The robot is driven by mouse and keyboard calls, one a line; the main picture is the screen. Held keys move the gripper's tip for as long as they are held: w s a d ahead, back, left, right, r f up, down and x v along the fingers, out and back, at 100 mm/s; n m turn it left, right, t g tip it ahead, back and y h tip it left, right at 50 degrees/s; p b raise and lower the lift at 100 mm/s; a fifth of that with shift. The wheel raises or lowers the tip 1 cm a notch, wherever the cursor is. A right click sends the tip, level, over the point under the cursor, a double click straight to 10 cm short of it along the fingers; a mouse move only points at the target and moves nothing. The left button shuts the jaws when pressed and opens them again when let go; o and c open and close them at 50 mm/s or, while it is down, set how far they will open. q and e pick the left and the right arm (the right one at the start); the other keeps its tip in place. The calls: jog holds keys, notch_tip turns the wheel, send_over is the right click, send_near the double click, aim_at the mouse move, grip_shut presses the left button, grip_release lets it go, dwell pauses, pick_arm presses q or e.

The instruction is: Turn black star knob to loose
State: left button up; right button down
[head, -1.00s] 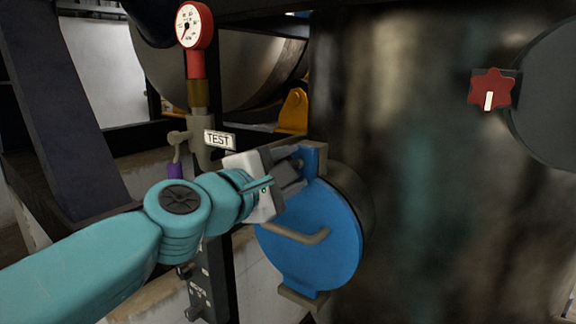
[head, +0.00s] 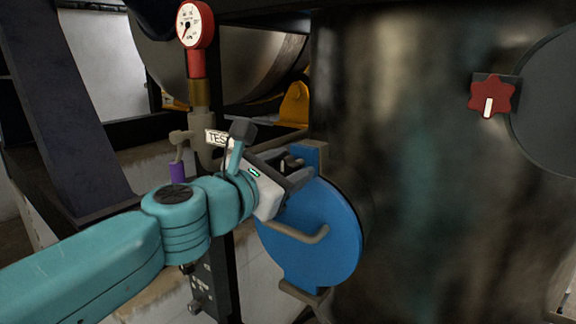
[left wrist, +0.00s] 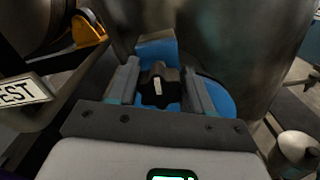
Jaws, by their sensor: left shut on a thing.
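The black star knob (left wrist: 160,86) shows in the left wrist view, with a small white mark on its face, at the upper edge of a round blue cover (head: 325,215). My left gripper (head: 298,172) reaches in from the left to the top of the cover. Its two fingers stand on either side of the knob and are shut on it. In the head view the gripper mostly hides the knob. My right gripper is not in view.
A bent handle (head: 300,235) crosses the cover. A red gauge (head: 193,25) on a pipe and a TEST tag (head: 214,138) are close to my left wrist.

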pick_arm(q)
jog(key=shift+n, duration=0.6)
jog(key=shift+r, duration=0.15)
jog(key=shift+c, duration=0.2)
jog(key=o, duration=1)
jog(key=shift+o, duration=0.2)
jog(key=shift+s+a, duration=0.1)
jog(key=shift+s+a, duration=0.25)
jog(key=v, duration=1.5)
jog(key=shift+s, duration=0.25)
